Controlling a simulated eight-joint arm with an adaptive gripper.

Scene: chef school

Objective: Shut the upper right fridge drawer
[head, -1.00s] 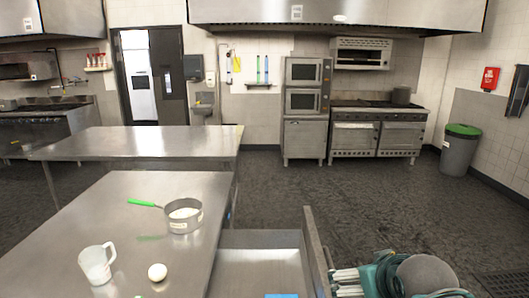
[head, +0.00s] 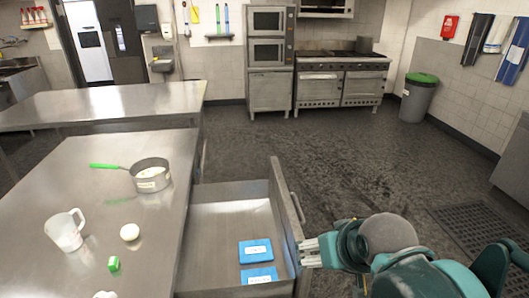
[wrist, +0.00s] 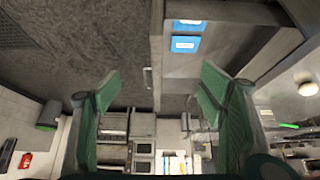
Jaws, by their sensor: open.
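The fridge drawer (head: 229,215) is pulled out beside the steel counter in the head view. Its front panel (head: 281,222) faces right and carries a bar handle (head: 297,208). Blue packs (head: 255,250) lie inside. My gripper (head: 309,250) is just right of the front panel, near its closer end; I cannot tell whether it touches. In the wrist view, which is upside down, my gripper (wrist: 158,88) has its green fingers spread wide with nothing between them. The drawer front (wrist: 157,45) and handle (wrist: 147,77) show beyond them.
The steel counter (head: 110,190) left of the drawer holds a pan (head: 150,176), a measuring jug (head: 66,232), a round white item (head: 129,232) and a small green item (head: 113,264). The dark floor (head: 350,160) right of the drawer is clear. A bin (head: 418,98) stands farther back.

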